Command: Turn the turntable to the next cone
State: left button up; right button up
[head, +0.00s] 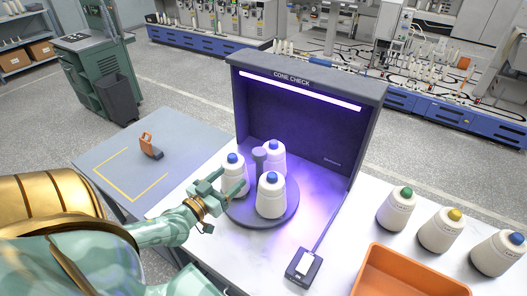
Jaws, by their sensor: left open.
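The turntable (233,211) is a dark round disc in front of the cone check booth (300,120), under its violet light. A grey knob (259,154) stands between the left and back cones. My left gripper (236,186) is open at the left side of the turntable, overlapping the left cone in the head view. I cannot tell whether it touches the cone. My right gripper is not in view.
At right are a green-tipped cone (395,212), a yellow-tipped cone (440,232), a blue-tipped cone (497,254) and an orange bin (372,258). An orange scanner (151,146) lies on the grey table (190,135).

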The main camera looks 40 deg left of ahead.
aim_at(254, 157)
pick_arm(q)
jog(key=w, duration=0.4)
jog(key=w+b, duration=0.1)
jog(key=w, duration=0.4)
jog(key=w+b, duration=0.1)
jog(key=w, duration=0.3)
jog(key=shift+w+a+f, duration=0.1)
jog(key=shift+w+a, duration=0.05)
jog(key=shift+a, duration=0.2)
jog(key=shift+w, duration=0.65)
jog(key=c, duration=1.4)
